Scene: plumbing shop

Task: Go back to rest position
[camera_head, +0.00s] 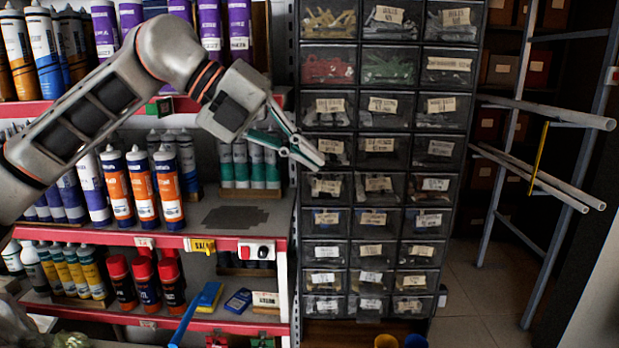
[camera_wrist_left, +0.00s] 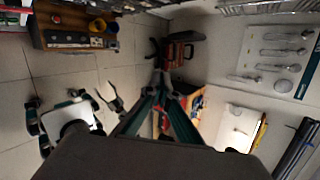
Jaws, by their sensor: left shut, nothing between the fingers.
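My left gripper (camera_head: 316,160) is in front of the drawer cabinet in the head view, with its arm coming in from the left across the shelves. Its teal and grey fingers are together with nothing between them. In the left wrist view the left gripper's fingers (camera_wrist_left: 160,78) meet at the tips over the floor, also empty. A small dark forked shape lies left of the fingers in the wrist view; I cannot tell whether it is my right gripper. My right arm does not show in the head view.
Red-edged shelves (camera_head: 235,241) with tubes and spray cans stand on the left. The drawer cabinet (camera_head: 379,146) fills the middle. A pipe rack (camera_head: 545,110) stands at the right. In the wrist view, a wooden bench (camera_wrist_left: 75,42) and a red-and-black item (camera_wrist_left: 180,48) stand around open tiled floor.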

